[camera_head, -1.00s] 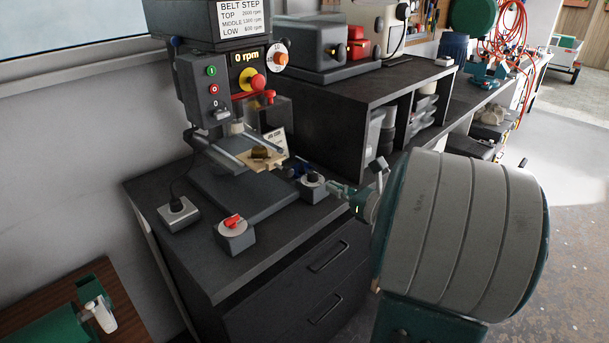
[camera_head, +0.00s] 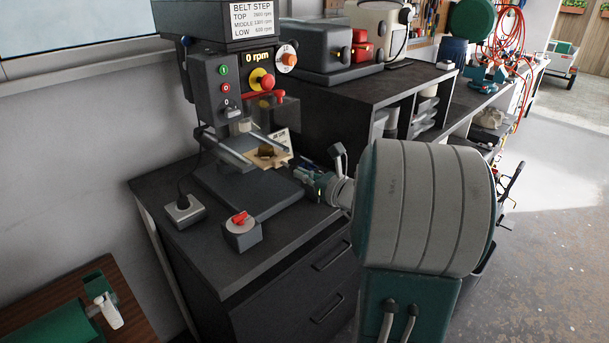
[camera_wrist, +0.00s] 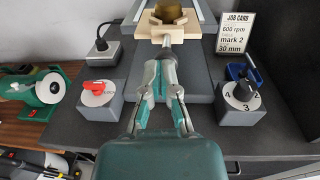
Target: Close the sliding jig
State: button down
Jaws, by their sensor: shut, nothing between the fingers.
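The sliding jig is a pale wooden block (camera_head: 277,163) on rails at the drill press, with a brass-coloured round piece (camera_head: 266,151) on it. In the wrist view the jig (camera_wrist: 150,28) is at top centre, with its brass piece (camera_wrist: 168,10) and a grey knob or rod at its near edge. My gripper (camera_head: 311,175) is just right of the jig in the head view. In the wrist view my gripper (camera_wrist: 164,60) is shut and empty, its tips close to that grey part. I cannot tell whether they touch.
A red-knobbed switch box (camera_wrist: 99,97) stands left of my gripper and a numbered dial box (camera_wrist: 241,102) stands right. A job card (camera_wrist: 234,34) stands behind the dial. The drill press head (camera_head: 240,80) overhangs the jig; its display reads 0 rpm.

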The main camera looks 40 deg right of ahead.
aim_at(284, 160)
jog(key=w, duration=0.9)
jog(key=shift+w+d, duration=0.1)
jog(key=shift+d, duration=0.2)
jog(key=shift+a, duration=0.3)
jog(key=shift+d, duration=0.1)
